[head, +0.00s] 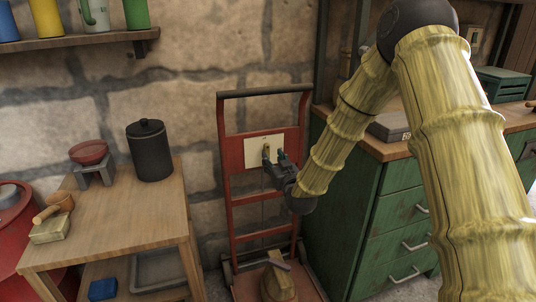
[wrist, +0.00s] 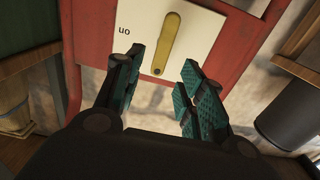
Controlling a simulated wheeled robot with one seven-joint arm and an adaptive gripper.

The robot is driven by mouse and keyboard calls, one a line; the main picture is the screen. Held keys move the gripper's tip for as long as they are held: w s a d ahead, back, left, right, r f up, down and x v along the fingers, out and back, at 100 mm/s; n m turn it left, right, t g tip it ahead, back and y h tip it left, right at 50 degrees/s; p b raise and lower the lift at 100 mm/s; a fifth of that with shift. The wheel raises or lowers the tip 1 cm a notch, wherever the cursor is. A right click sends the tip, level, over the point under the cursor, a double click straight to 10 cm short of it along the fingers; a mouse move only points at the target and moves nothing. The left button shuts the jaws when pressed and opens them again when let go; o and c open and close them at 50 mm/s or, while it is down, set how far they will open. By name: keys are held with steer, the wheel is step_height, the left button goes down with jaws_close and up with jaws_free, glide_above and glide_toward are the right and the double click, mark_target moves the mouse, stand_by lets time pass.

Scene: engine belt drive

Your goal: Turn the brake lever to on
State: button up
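The brake lever (wrist: 167,40) is a yellow bar on a white plate (wrist: 197,30) fixed to a red panel. In the wrist view it stands nearly upright, leaning slightly right at its top, with a small dark dot near its lower end. The label "on" (wrist: 124,30) shows upside down to its left. My gripper (wrist: 162,62) is open, with teal-padded fingers on either side of the lever's lower end and visible gaps between. Whether the fingers reach the lever's depth is unclear. In the head view my gripper (head: 274,158) is in front of the white plate (head: 255,147), partly covering it.
The panel belongs to a red hand truck (head: 224,150) against the stone wall. A green cabinet (head: 395,220) stands close on the right. A wooden table (head: 110,225) with a black canister (head: 150,152) is on the left. A brownish object (head: 279,283) sits at the truck's base.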

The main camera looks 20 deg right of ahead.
mark_target(268, 151)
steer(key=shift+w+a, duration=0.1)
steer(key=shift+w, duration=2.95)
steer(key=shift+c, duration=0.3)
jaws_close()
